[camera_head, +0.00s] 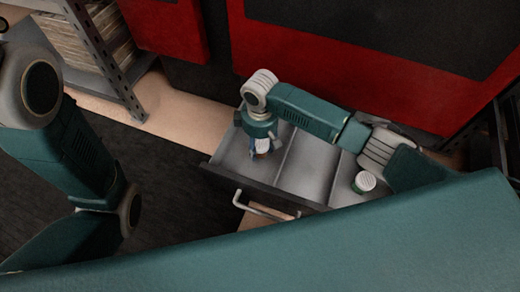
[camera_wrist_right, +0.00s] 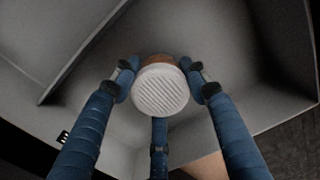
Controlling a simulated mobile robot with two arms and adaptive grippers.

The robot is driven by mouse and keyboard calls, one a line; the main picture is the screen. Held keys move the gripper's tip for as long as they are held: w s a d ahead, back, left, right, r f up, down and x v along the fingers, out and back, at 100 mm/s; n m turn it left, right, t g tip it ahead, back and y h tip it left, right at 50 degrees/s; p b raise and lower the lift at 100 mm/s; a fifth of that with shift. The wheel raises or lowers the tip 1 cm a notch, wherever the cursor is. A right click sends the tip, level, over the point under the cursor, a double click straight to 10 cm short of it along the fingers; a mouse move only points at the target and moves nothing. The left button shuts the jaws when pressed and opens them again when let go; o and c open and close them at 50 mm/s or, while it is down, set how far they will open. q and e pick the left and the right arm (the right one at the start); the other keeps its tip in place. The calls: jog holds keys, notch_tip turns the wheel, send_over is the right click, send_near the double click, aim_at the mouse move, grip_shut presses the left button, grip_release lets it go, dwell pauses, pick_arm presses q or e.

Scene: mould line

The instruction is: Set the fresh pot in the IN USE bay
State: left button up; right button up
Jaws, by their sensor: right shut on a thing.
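My right gripper (camera_head: 262,150) reaches down into the left compartment of an open grey drawer (camera_head: 308,165). It is shut on a white-lidded pot with an orange-brown side (camera_head: 263,146). In the right wrist view the ribbed lid of this pot (camera_wrist_right: 160,90) sits upright between the three blue fingers. I cannot tell whether its base touches the drawer floor. A second pot (camera_head: 364,182), with a white lid and green side, stands in the right compartment. No bay label is readable. My left arm is at the left, but its gripper is not in view.
Dividers split the drawer into compartments; the middle one looks empty. The drawer has a bar handle (camera_head: 262,209) at its front. A red machine (camera_head: 380,75) stands behind. A shelf rack (camera_head: 100,50) with stacked material stands at the upper left.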

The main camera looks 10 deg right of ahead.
jog(key=shift+f, duration=0.1)
jog(key=shift+f, duration=0.1)
jog(key=o, duration=1.2)
jog(key=shift+o, duration=0.2)
